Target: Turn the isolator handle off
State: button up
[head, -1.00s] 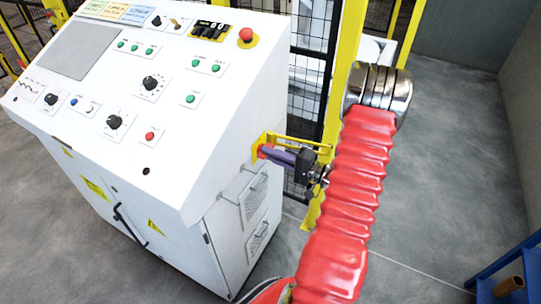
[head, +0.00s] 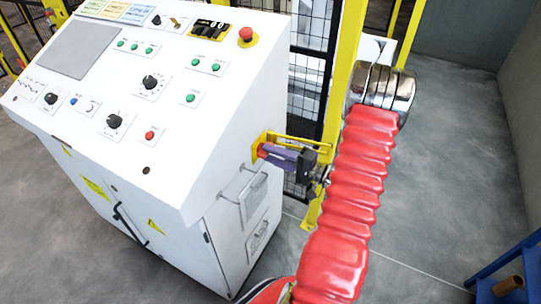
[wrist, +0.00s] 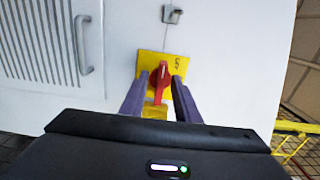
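The red isolator handle (wrist: 160,78) sits on a yellow plate (wrist: 148,62) on the side of the white cabinet and points roughly up and down in the wrist view. In the head view the red handle (head: 263,151) shows small beside its yellow plate (head: 257,143). My gripper (wrist: 162,84) has its two purple fingers apart, one on each side of the handle. In the head view my gripper (head: 268,154) is at the cabinet's right side. I cannot tell whether either finger touches the handle.
The white control cabinet (head: 150,185) has buttons and knobs on its sloped top. A vent and a metal pull handle (wrist: 82,45) are to the left in the wrist view. A yellow post (head: 346,45) and black mesh fence stand behind. The grey floor at right is mostly clear.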

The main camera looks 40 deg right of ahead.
jog(key=v, duration=1.3)
jog(key=shift+s+a, duration=0.1)
jog(key=shift+s, duration=0.05)
dwell(0.4)
